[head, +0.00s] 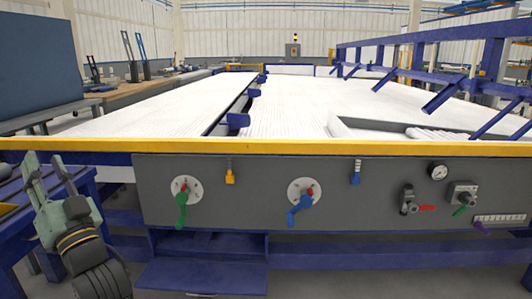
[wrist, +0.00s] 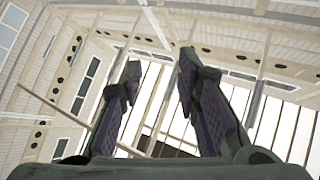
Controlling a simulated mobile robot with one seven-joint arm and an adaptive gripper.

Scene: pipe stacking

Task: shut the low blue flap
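The low blue flap (head: 205,277) is under the left part of the grey control panel, near the bottom of the head view. It looks open, tilted down and outward below a dark blue recess (head: 208,244). A light handle shows at its lower edge, partly cut off by the frame. My gripper (head: 44,162) is at the left of the head view, pointing up, well to the left of the flap and higher than it. The wrist view shows its two fingers (wrist: 160,64) apart with nothing between them. The flap is not in the wrist view, which faces the ceiling.
The grey panel (head: 335,210) carries a green-handled valve (head: 182,198), a blue-handled valve (head: 300,204), a gauge (head: 438,172) and small levers. A yellow rail (head: 300,147) runs above it. A blue frame (head: 90,190) stands close behind my gripper at left. A blue beam (head: 400,257) runs right of the flap.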

